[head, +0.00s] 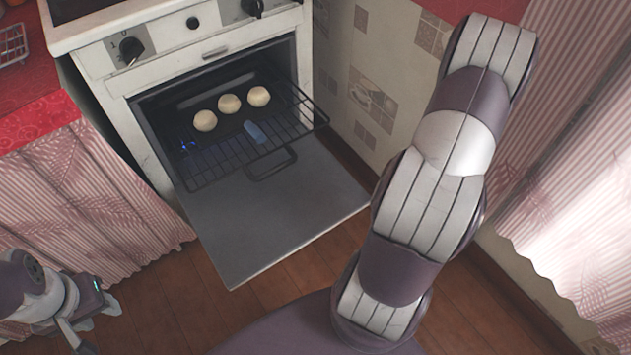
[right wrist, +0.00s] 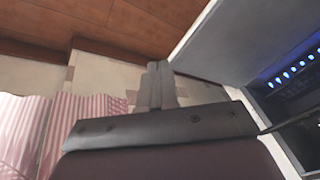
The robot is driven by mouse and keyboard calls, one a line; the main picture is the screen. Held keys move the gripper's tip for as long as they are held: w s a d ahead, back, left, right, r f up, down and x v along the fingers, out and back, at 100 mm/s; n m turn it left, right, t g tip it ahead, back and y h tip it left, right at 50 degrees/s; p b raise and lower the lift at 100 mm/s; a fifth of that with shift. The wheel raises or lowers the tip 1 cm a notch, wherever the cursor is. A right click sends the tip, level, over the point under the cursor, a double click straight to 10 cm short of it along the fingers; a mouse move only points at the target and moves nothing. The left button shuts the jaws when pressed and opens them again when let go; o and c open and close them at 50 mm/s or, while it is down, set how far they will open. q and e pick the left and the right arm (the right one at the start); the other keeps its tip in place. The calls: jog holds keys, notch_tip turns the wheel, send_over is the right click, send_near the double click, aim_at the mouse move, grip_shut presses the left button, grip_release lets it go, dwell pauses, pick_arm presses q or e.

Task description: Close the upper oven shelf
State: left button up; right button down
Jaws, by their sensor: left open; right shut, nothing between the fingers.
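The oven (head: 110,85) is white, with its door (head: 275,210) folded down. A black wire shelf (head: 215,165) sticks out of the opening over the door, with a dark loop handle (head: 272,164) at its front. Several levels cannot be told apart, so I cannot tell whether this is the upper shelf. My left gripper (head: 96,327) is open and empty at the lower left, away from the oven. My right gripper (right wrist: 156,85) is shut and empty in the right wrist view, near a grey panel edge. It does not show in the head view.
Three pale round buns (head: 229,103) sit on a dark surface inside the oven. A small blue-grey item (head: 255,132) lies at the shelf. A tiled wall (head: 370,80) stands close on the oven's right. Striped curtains (head: 90,200) hang left. Wooden floor (head: 170,290) is clear in front.

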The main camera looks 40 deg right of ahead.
notch_tip(320, 180, down, 8)
jog(key=w+r+m+t+b, duration=0.1)
jog(key=w+m+t+b, duration=0.1)
jog(key=t+b, duration=0.15)
jog(key=m+t+y, duration=0.1)
jog(key=m+t, duration=0.5)
jog(key=t, duration=0.5)
send_near(309, 133)
jog(key=shift+g, duration=0.25)
jog(key=w+b, duration=0.6)
jog(key=shift+w+r, duration=0.1)
jog(key=shift+w, duration=0.25)
pick_arm(q)
notch_tip(309, 133, down, 14)
jog(key=shift+r, duration=0.15)
pick_arm(e)
jog(key=shift+w+r, duration=0.1)
